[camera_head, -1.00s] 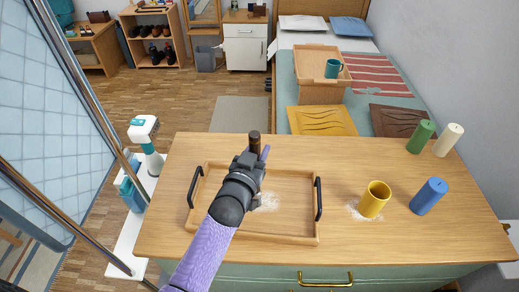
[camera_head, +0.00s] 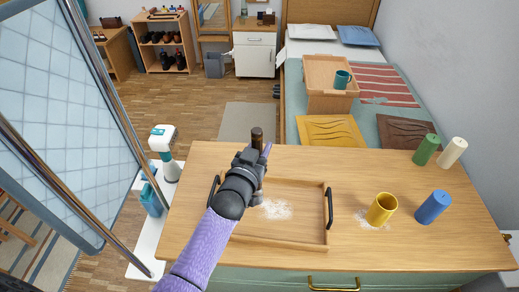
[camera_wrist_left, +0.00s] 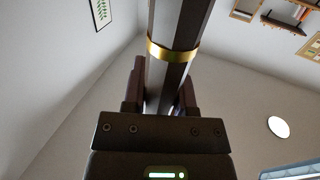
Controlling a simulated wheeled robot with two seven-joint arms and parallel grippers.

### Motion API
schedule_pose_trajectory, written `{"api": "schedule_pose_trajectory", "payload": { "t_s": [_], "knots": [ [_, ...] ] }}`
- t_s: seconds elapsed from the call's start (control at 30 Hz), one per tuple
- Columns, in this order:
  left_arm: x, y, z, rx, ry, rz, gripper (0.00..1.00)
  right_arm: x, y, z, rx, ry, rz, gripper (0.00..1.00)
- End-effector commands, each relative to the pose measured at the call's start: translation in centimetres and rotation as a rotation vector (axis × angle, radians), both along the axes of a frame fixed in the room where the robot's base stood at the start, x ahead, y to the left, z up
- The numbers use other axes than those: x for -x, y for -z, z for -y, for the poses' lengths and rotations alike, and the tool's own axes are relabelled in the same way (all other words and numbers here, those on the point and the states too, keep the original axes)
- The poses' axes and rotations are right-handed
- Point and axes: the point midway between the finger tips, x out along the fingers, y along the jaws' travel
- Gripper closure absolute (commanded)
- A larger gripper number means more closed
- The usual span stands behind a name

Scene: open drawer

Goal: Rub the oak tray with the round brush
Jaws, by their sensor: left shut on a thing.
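The oak tray (camera_head: 290,240), a shallow wooden tray with two black handles, lies on the table. A patch of white powder (camera_head: 275,210) is on its floor. My left gripper (camera_head: 250,158) is over the left, far part of the tray, shut on the round brush. The brush's dark handle top (camera_head: 257,136) sticks up above the fingers. In the left wrist view the dark faceted handle (camera_wrist_left: 178,22) with a gold band stands between the fingers (camera_wrist_left: 162,92). The brush's lower end is mostly hidden behind my gripper, so I cannot tell whether it touches the tray. My right gripper is not in view.
A yellow mug (camera_head: 381,209) stands right of the tray with white powder around it. A blue cylinder (camera_head: 433,207), a green one (camera_head: 426,150) and a cream one (camera_head: 452,152) stand further right. The table (camera_head: 410,260) is clear along its front edge.

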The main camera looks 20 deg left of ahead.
Motion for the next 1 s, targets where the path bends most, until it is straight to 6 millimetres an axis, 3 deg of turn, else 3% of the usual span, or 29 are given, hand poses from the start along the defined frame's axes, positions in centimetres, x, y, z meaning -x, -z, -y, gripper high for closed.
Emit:
{"api": "schedule_pose_trajectory", "payload": {
  "t_s": [0.23,1.0],
  "knots": [
    [-0.3,-2.3,-0.2,0.0,-0.001,0.001,1.0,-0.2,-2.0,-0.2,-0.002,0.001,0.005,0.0],
    [-0.4,-2.2,-0.2,0.001,-0.001,0.0,1.0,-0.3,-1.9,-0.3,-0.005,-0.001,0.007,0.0]
  ]
}}
